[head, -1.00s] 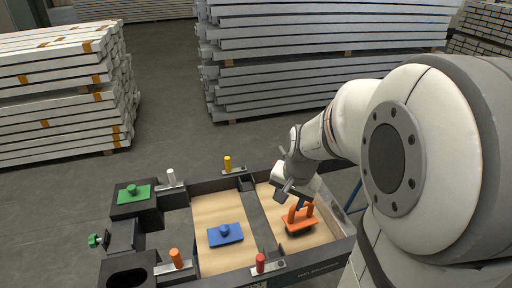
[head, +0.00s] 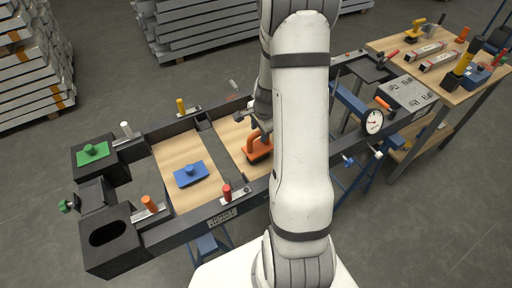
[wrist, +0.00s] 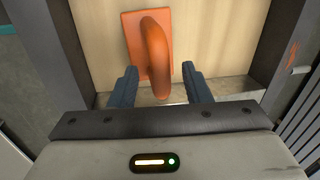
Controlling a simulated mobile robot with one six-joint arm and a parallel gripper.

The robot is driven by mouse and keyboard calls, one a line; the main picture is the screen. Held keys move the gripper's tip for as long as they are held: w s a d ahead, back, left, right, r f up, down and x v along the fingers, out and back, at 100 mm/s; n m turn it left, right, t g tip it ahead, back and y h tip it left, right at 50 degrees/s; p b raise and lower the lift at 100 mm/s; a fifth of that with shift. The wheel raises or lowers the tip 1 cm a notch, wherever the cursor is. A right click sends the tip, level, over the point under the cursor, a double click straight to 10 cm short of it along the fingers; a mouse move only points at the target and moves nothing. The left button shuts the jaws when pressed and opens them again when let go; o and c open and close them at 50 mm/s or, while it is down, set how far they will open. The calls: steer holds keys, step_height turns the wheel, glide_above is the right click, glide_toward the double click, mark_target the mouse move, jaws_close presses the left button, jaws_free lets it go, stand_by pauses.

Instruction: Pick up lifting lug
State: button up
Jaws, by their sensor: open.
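The lifting lug, taken to be the orange plate with a raised loop (head: 259,147), lies on the wooden floor of the right compartment in the head view. In the wrist view the orange lug (wrist: 150,45) has its loop rising towards me, between and slightly beyond my fingers. My gripper (wrist: 160,88) is open, with one blue finger on each side of the loop's near end. I see no clear contact. In the head view my arm hides the right part of the compartment, and my fingers are hard to make out.
A blue knobbed plate (head: 191,174) lies in the left compartment. The black frame (head: 165,240) carries upright clamps with red (head: 227,192), orange (head: 149,203), white and yellow (head: 181,106) handles. A green knobbed block (head: 93,153) sits at its left end. A workbench (head: 460,95) with tools stands right.

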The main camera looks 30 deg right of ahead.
mark_target(258, 144)
steer(key=shift+w+f, duration=0.25)
steer(key=shift+f, duration=1)
steer(key=shift+c, duration=0.4)
jaws_close()
steer(key=shift+r, duration=0.1)
